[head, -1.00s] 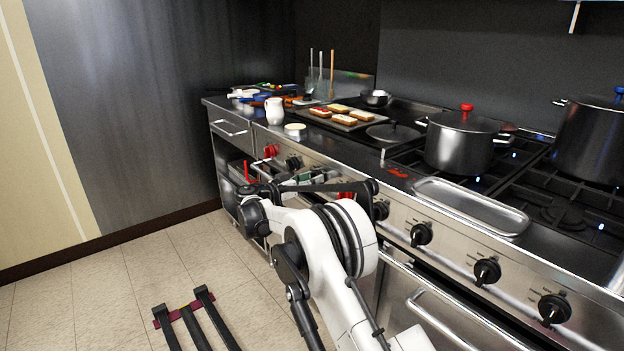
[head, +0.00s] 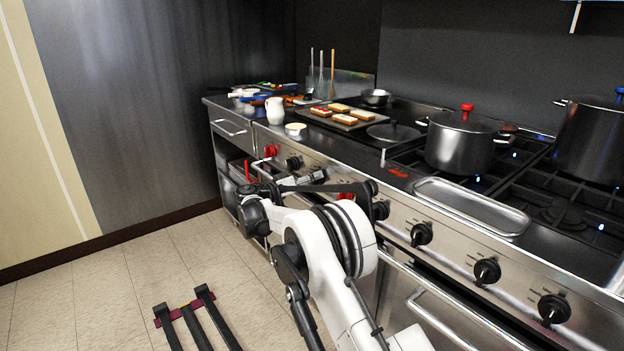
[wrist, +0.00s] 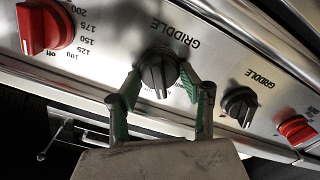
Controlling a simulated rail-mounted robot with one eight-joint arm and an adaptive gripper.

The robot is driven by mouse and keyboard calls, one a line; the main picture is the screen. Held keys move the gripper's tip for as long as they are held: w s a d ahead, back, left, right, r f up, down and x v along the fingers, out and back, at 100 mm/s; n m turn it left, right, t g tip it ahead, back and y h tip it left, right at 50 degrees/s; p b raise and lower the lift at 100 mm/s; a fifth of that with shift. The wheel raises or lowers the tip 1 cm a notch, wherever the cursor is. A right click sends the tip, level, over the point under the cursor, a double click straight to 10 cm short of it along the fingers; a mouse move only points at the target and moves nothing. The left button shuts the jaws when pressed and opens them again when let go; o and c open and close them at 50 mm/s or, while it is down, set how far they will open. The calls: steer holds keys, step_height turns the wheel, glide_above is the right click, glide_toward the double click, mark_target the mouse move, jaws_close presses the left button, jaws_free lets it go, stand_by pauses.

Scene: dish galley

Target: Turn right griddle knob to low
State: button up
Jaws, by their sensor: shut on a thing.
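The right griddle knob (wrist: 156,70) is a round black dial with a raised grip bar, under an upside-down GRIDDLE label in the wrist view. My gripper (wrist: 161,76) has its two green-padded fingers on either side of this knob, shut on it. The knob's grip bar runs nearly up and down in the wrist view; which mark it points at is unclear. In the head view my gripper (head: 317,176) is at the range's front panel and hides most of this knob.
The other black griddle knob (wrist: 239,104) is close beside my gripper. A red knob with temperature numbers (wrist: 44,25) and another red knob (wrist: 296,130) flank the pair. Above the panel are a griddle with toast (head: 340,117), a white jug (head: 274,111) and a pot (head: 462,141).

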steer(key=o, duration=1.1)
steer(key=v, duration=1.2)
